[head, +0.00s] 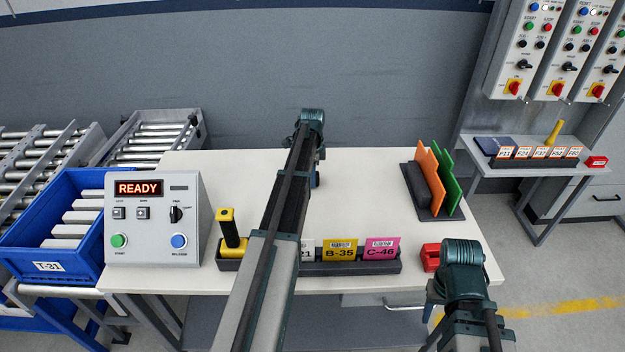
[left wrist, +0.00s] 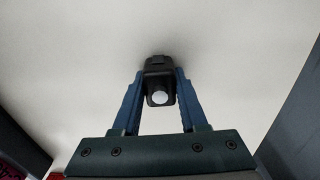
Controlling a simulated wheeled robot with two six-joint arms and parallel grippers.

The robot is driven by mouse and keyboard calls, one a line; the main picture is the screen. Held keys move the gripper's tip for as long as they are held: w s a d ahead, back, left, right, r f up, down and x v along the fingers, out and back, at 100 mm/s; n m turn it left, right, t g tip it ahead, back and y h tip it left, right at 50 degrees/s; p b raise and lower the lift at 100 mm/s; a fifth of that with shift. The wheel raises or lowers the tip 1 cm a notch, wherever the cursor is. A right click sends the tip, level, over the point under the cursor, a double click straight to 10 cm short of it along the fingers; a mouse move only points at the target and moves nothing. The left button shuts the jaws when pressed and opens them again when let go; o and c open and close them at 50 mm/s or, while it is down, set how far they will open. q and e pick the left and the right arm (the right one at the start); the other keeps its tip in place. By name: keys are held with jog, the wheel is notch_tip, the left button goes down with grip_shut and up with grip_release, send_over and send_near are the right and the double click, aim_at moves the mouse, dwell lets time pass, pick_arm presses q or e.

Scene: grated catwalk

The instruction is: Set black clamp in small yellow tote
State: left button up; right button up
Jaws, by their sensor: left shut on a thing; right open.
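My left gripper (left wrist: 159,88) has its two blue fingers closed on the sides of a small black object with a pale round spot, which I take for the black clamp (left wrist: 160,70). A plain pale surface fills the view behind it. In the head view my left arm reaches over the white table, and the left gripper (head: 316,180) is mostly hidden behind my arm. The clamp cannot be made out there. My right gripper (head: 460,258) is open at the table's front right corner, beside a red box. I see no small yellow tote in either view.
The white table (head: 370,190) has a control box (head: 155,220) at left. A black rack (head: 350,267) with label cards and a yellow-black tool (head: 231,230) lies along the front. A dark holder (head: 432,200) with orange and green plates stands at right. The table middle is clear.

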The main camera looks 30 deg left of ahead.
pick_arm(q)
grip_shut()
jog(key=shift+r, duration=0.1)
jog(key=shift+r+p, duration=0.55)
jog(key=shift+p, duration=0.15)
notch_tip(320, 180, up, 3)
jog(key=p, duration=0.3)
jog(key=shift+d, duration=0.1)
jog(key=s+d, duration=0.2)
jog(key=d, duration=0.2)
jog(key=s+d, duration=0.2)
jog(key=d, duration=0.3)
jog(key=s+d, duration=0.3)
jog(key=d, duration=0.2)
jog(key=shift+d+r+p, duration=0.1)
jog(key=shift+r+p, duration=0.2)
jog(key=shift+r, duration=0.05)
